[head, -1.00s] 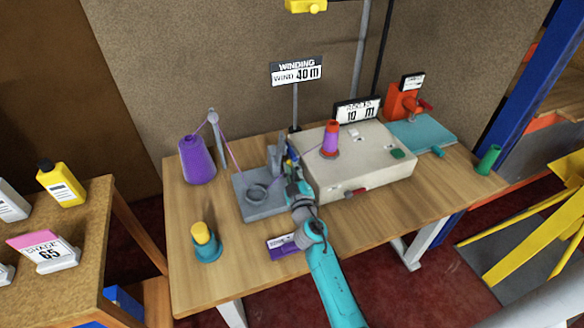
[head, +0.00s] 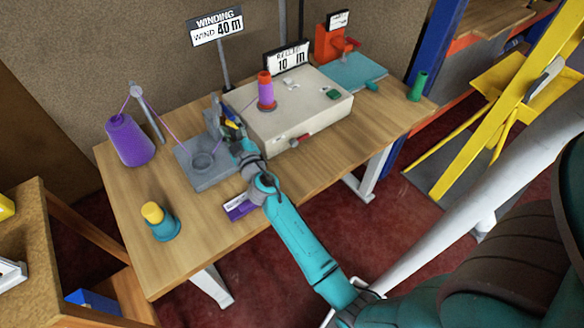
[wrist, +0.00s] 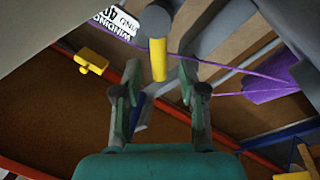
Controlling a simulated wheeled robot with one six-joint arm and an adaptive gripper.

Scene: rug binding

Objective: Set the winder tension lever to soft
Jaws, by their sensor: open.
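The grey winder tension unit (head: 212,118) stands on a grey plate (head: 190,180) at the middle left of the wooden table. In the wrist view a yellow-ended lever (wrist: 158,60) sticks out from a grey round hub (wrist: 157,20). My gripper (wrist: 157,84) is open, with one finger to each side of the lever's yellow end. I cannot tell whether either finger touches it. In the head view my gripper (head: 236,138) is at the unit, and the arm hides part of it. The lever's setting and any soft mark cannot be read.
A beige box (head: 310,115) with a red and purple spool (head: 266,92) stands right of the unit. A purple thread cone (head: 130,142), with thread running to the unit, and a yellow-topped teal pot (head: 160,224) stand left. The front table edge is mostly clear.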

